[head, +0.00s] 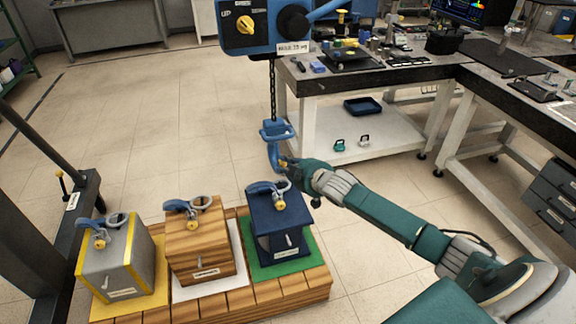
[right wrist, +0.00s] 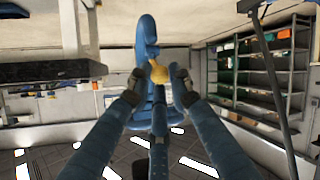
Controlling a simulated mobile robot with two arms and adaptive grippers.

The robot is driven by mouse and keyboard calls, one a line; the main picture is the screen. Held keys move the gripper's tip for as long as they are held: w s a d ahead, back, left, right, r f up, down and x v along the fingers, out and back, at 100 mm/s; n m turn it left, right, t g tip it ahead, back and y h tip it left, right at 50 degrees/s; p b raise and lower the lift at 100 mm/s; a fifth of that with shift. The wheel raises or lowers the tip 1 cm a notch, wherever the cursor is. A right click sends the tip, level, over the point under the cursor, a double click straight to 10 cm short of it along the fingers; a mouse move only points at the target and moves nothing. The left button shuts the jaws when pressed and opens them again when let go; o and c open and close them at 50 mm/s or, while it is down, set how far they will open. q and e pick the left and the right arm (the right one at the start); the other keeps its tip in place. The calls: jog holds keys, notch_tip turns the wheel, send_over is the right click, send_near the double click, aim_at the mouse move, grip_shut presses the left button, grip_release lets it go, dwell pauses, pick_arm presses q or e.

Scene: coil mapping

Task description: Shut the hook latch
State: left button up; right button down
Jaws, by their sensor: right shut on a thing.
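A blue hook (head: 273,154) hangs upright on a chain below the blue hoist. Its small yellow latch (head: 283,162) is at the side of the hook's opening. My right gripper (head: 288,167) reaches the hook from the right, with its arm coming in from the lower right. In the right wrist view the blue hook (right wrist: 147,38) stands ahead and the yellow latch (right wrist: 159,72) lies between the two fingertips, which are shut on it. The fingers hide part of the hook, and I cannot tell whether the latch closes the opening. My left gripper is not in view.
The blue hoist (head: 262,26) is above the hook. Below it, a grey block (head: 115,270), a wooden block (head: 201,242) and a dark blue block (head: 279,222) with ring fittings stand on a wooden pallet (head: 255,296). A workbench (head: 318,81) stands behind. Open floor lies left of the hook.

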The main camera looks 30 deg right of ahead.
jog(key=shift+s+f, duration=0.15)
jog(key=shift+f, duration=0.35)
jog(key=shift+s+f, duration=0.15)
jog(key=shift+f, duration=0.35)
jog(key=c, duration=1.7)
grip_release()
jog(key=shift+o, duration=0.6)
jog(key=shift+w+f, duration=0.15)
jog(key=shift+w, duration=0.1)
jog(key=r+v, duration=0.1)
jog(key=v, duration=1.1)
jog(key=shift+w, duration=0.2)
jog(key=shift+f, duration=0.1)
